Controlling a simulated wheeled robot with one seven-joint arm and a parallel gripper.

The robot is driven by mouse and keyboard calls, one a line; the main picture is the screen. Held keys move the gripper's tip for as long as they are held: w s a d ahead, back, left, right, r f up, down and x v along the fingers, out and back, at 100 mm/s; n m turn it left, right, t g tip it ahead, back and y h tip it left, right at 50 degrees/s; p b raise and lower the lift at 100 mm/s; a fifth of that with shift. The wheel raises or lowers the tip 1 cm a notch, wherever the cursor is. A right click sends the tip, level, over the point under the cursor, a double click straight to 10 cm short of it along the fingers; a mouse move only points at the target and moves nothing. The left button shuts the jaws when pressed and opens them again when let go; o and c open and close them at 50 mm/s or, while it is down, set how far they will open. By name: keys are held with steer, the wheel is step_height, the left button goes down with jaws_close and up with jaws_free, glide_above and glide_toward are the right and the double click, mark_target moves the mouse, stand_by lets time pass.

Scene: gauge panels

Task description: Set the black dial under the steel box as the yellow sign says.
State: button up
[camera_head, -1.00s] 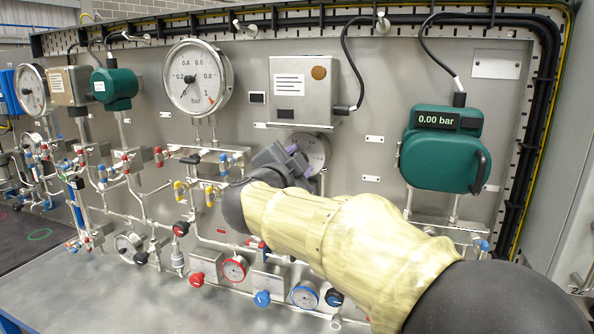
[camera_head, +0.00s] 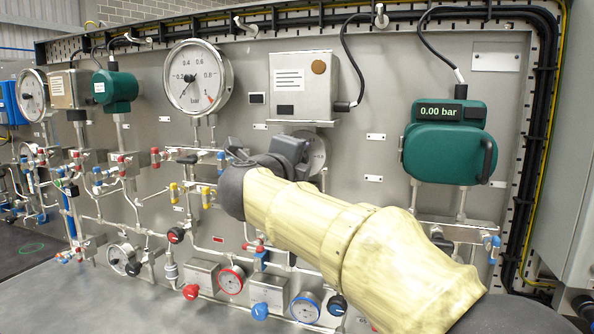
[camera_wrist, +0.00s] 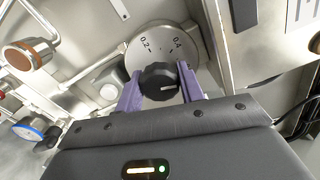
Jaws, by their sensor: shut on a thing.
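The steel box (camera_head: 303,86) with a white label and a brown disc hangs on the panel in the head view. The grey scale plate (camera_head: 320,147) below it is mostly hidden by my arm and gripper. In the wrist view, the black dial (camera_wrist: 158,75) sits on this round plate (camera_wrist: 137,50), where 0.2 and 0.4 can be read. A pale mark on the dial points to the right of the picture. My gripper (camera_wrist: 160,84) has its two purple fingers closed on the dial's sides. I cannot make out a yellow sign in either view.
A green digital gauge (camera_head: 449,142) reading 0.00 bar is right of my arm. A large round gauge (camera_head: 198,77) is left of the box. Pipes and valves crowd the lower panel. A black cable (camera_head: 352,65) runs from the box's right side.

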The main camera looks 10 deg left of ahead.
steer(key=shift+d+r+m+b, duration=0.1)
steer(key=shift+r+m+b, duration=0.1)
steer(key=shift+m+b, duration=0.95)
steer(key=shift+m+p, duration=0.35)
steer(key=o, duration=1)
steer(key=shift+w, duration=0.15)
steer(key=shift+f, duration=0.15)
steer(key=shift+s, duration=0.2)
steer(key=shift+s, duration=0.35)
steer(key=s+a+b, duration=0.2)
steer(key=s, duration=1.4)
steer(key=shift+a+b, duration=0.25)
steer(key=shift+b, duration=0.1)
